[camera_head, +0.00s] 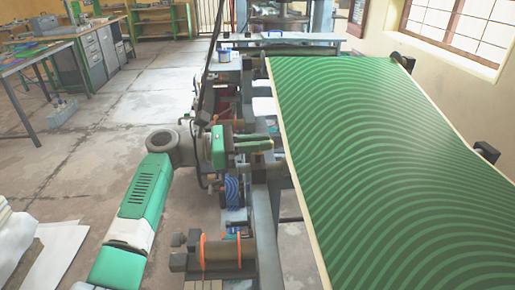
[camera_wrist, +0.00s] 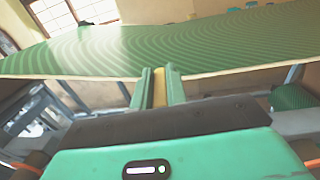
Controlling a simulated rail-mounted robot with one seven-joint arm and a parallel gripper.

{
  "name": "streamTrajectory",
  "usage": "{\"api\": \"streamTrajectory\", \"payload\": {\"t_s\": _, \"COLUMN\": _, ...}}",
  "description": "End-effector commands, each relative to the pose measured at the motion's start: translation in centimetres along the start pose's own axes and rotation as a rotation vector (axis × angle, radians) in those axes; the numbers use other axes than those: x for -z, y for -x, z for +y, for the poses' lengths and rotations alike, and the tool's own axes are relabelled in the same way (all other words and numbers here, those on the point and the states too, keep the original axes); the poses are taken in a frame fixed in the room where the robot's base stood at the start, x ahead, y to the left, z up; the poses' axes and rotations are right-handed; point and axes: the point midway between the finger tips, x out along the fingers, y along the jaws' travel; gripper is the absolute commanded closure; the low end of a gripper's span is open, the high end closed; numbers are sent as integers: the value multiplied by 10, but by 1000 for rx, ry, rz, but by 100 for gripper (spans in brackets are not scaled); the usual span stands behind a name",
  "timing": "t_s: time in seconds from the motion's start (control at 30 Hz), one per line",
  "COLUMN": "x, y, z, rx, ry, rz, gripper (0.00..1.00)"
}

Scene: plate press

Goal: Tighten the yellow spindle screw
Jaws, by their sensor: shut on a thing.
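My gripper (camera_head: 266,142) is at the middle of the head view, beside the left edge of the green patterned plate (camera_head: 390,150). In the wrist view my gripper (camera_wrist: 162,75) points ahead, with its two green fingers close together. The yellow spindle screw (camera_wrist: 159,93) shows as a narrow yellow strip between the fingers, which are shut on it. In the head view the fingers largely hide the screw. Its far end and its thread cannot be made out.
The plate's pale edge runs close to my gripper, and dark press frame bars (camera_head: 265,215) lie below it. An orange-ringed roller part (camera_head: 222,254) is at the front.

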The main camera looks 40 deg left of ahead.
Motion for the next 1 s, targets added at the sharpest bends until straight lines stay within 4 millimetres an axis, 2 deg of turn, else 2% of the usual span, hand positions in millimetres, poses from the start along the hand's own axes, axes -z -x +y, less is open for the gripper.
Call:
{"api": "streamTrajectory", "payload": {"t_s": 0.27, "x": -3, "y": -1, "z": -1, "rx": 3, "ry": -2, "rz": -2, "gripper": 100}}
{"api": "streamTrajectory", "payload": {"t_s": 0.3, "x": -3, "y": -1, "z": 0, "rx": 2, "ry": -3, "rz": -2, "gripper": 80}}
{"api": "streamTrajectory", "payload": {"t_s": 0.4, "x": -2, "y": -1, "z": 0, "rx": 2, "ry": -2, "rz": -2, "gripper": 64}}
{"api": "streamTrajectory", "payload": {"t_s": 0.7, "x": -2, "y": 4, "z": 0, "rx": -1, "ry": 0, "rz": -1, "gripper": 64}}
{"api": "streamTrajectory", "payload": {"t_s": 1.0, "x": -3, "y": 61, "z": 0, "rx": -1, "ry": 0, "rz": -1, "gripper": 64}}
